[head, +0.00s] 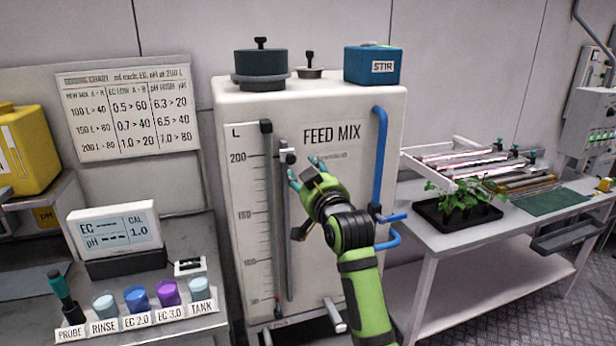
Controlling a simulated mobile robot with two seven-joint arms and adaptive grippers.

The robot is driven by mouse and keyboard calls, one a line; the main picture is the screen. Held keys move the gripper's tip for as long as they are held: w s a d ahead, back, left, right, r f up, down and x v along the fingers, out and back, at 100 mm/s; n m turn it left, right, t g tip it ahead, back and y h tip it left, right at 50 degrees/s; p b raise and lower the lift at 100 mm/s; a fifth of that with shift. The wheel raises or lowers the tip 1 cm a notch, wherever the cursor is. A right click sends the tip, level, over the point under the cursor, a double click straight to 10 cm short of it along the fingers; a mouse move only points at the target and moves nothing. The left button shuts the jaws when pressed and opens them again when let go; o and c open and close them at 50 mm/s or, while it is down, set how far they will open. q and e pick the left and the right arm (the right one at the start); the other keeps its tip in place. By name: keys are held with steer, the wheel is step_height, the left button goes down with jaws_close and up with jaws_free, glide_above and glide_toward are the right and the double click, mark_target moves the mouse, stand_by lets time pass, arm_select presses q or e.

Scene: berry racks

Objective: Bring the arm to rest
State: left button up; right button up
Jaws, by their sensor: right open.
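My right arm, green and black, reaches up from the bottom in front of the white FEED MIX tank (370,130). My right gripper (304,170) has teal fingertips and is open, with nothing seen between them. It is in front of the tank face, close to the grey vertical rod (285,230) and the small fitting (288,156) near its top. I cannot tell whether the fingers touch the fitting. The arm covers part of the tank's lower front. My left gripper is not in view.
A blue pipe (379,150) with a blue valve handle (394,217) runs close right of my arm. At left, a bench holds an EC/pH meter (112,229) and several labelled cups. At right, a table (440,240) bears a black tray of plants (458,212).

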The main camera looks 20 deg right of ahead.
steer(key=shift+s, duration=0.3)
step_height(320, 180, down, 27)
steer(key=a+g, duration=0.1)
steer(key=g, duration=0.3)
steer(key=s+f+g+b, duration=0.1)
steer(key=s+f, duration=0.3)
steer(key=f, duration=0.4)
steer(key=s+f+n+g, duration=0.15)
steer(key=s+f, duration=0.25)
steer(key=f, duration=0.4)
steer(key=s+f+m+g+b, duration=0.1)
steer(key=s+f+g, duration=0.1)
steer(key=s+f, duration=0.35)
steer(key=s+d+f+n+g, duration=0.15)
steer(key=s+f+g, duration=0.35)
steer(key=s+f, duration=1.75)
steer(key=s+d+f+g, duration=0.1)
steer(key=s+f, duration=0.2)
steer(key=s, duration=0.9)
steer(key=s+d+f+g, duration=0.1)
steer(key=s+f+g, duration=0.1)
steer(key=s, duration=1.1)
steer(key=shift+d+f+h+b, duration=0.25)
steer(key=shift+f+h+b, duration=0.1)
steer(key=shift+f, duration=0.45)
